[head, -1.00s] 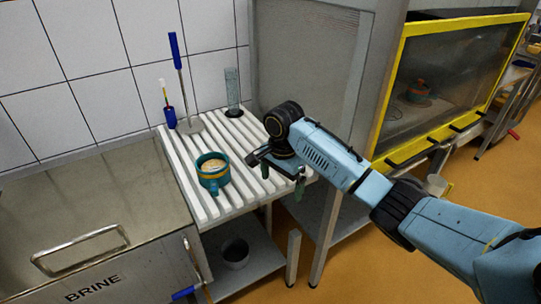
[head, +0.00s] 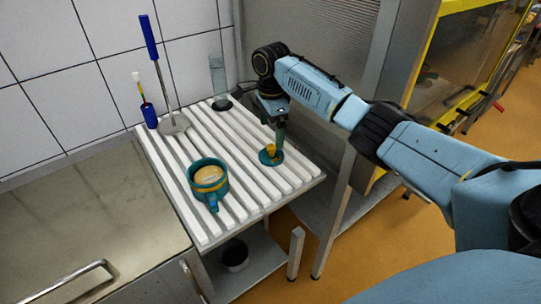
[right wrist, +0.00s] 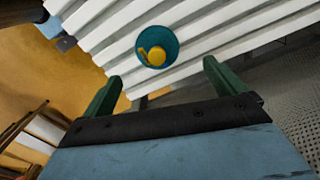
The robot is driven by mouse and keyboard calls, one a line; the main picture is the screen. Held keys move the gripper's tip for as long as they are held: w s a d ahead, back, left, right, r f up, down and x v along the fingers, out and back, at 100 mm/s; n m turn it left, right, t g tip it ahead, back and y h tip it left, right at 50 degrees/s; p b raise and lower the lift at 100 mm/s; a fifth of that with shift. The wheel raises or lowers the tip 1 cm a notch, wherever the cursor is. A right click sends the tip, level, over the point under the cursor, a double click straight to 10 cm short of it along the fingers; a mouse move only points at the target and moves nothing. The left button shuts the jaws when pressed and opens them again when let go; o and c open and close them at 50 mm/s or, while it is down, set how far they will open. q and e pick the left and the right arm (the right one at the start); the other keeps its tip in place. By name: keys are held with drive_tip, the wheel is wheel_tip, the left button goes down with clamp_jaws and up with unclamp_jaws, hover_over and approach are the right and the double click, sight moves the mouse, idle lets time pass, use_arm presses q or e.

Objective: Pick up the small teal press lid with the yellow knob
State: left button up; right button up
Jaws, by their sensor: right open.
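The small teal press lid (head: 270,157) with a yellow knob (head: 271,149) lies on the white slatted rack (head: 228,208), near its right edge. In the right wrist view the lid (right wrist: 169,38) with its yellow knob (right wrist: 154,55) lies ahead of the fingertips, between their lines. My right gripper (head: 281,138) points down just behind and beside the lid in the head view. In the right wrist view my right gripper (right wrist: 160,72) is open, with green fingers wide apart and nothing between them. My left gripper is not in view.
A teal mould (head: 209,183) with pale contents stands left of the lid. A blue-handled tool (head: 173,122), a blue holder with a brush (head: 149,114) and a clear cylinder (head: 219,80) stand at the back. A metal vat (head: 90,215) adjoins the rack's left.

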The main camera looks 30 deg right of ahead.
sight(272, 146)
drive_tip(key=shift+f, duration=0.8)
drive_tip(key=shift+w+f, duration=0.1)
drive_tip(key=shift+f, duration=0.15)
drive_tip(key=f, duration=0.1)
drive_tip(key=f+b, duration=0.1)
drive_tip(key=f, duration=0.3)
drive_tip(key=shift+s, duration=0.35)
drive_tip(key=shift+a+f, duration=0.1)
drive_tip(key=shift+f, duration=0.05)
drive_tip(key=shift+c, duration=1.7)
drive_tip(key=c, duration=0.7)
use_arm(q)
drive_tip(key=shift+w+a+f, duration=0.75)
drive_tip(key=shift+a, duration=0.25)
use_arm(e)
drive_tip(key=shift+c, duration=1)
